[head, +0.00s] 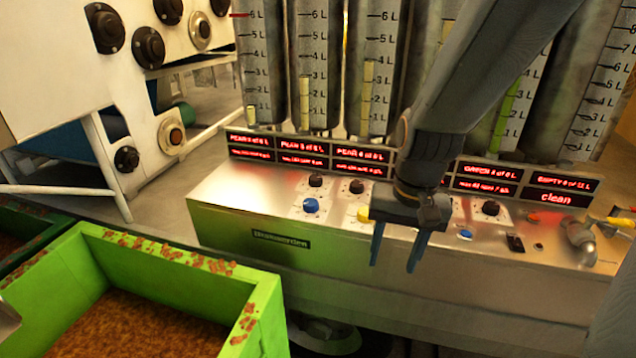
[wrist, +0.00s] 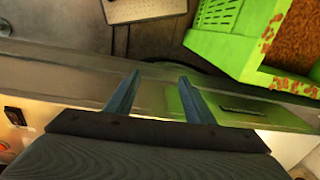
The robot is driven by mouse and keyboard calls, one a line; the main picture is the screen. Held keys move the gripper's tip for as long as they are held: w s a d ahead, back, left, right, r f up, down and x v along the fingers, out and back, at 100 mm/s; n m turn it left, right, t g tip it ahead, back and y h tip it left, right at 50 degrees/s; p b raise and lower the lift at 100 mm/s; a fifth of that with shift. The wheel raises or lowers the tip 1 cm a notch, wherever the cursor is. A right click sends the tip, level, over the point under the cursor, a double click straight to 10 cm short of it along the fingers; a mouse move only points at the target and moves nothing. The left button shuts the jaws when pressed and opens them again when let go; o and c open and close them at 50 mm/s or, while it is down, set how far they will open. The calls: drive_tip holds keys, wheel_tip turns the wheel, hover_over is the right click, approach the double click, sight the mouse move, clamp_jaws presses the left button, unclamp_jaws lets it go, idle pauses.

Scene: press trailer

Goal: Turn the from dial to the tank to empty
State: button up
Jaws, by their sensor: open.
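The metal control panel (head: 260,211) carries dark round knobs, among them a left one (head: 316,180), a second one (head: 356,186) and a right one (head: 490,208). A blue knob (head: 311,205) and a partly covered yellow knob (head: 364,214) sit in front. I cannot tell which is the from dial; labels are too small to read. Red displays stand above; the rightmost display (head: 560,190) reads EMPTY and clean. My gripper (head: 394,266) is open and empty, pointing down before the panel's front face, hiding its middle. In the wrist view, its fingers (wrist: 160,76) are apart with nothing between.
Graduated tanks (head: 308,60) stand behind the displays. A tap (head: 580,238) is at the panel's right end. A green crate (head: 180,275) of brown pulp stands at lower left; the wrist view also shows it (wrist: 215,55). A white machine (head: 70,60) is at upper left.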

drive_tip(key=w+a+r+m+y+p, duration=0.2)
drive_tip(key=w+a+r+m+p, duration=0.35)
drive_tip(key=w+m, duration=0.4)
drive_tip(key=m+t+y+p, duration=0.1)
drive_tip(key=m+y+p, duration=0.1)
drive_tip(key=m+p, duration=0.55)
approach(311, 201)
drive_tip(key=m+b, duration=0.2)
drive_tip(key=shift+p+x, duration=0.8)
drive_tip(key=shift+x, duration=3.3)
drive_tip(key=shift+s, duration=0.15)
drive_tip(key=c, duration=1)
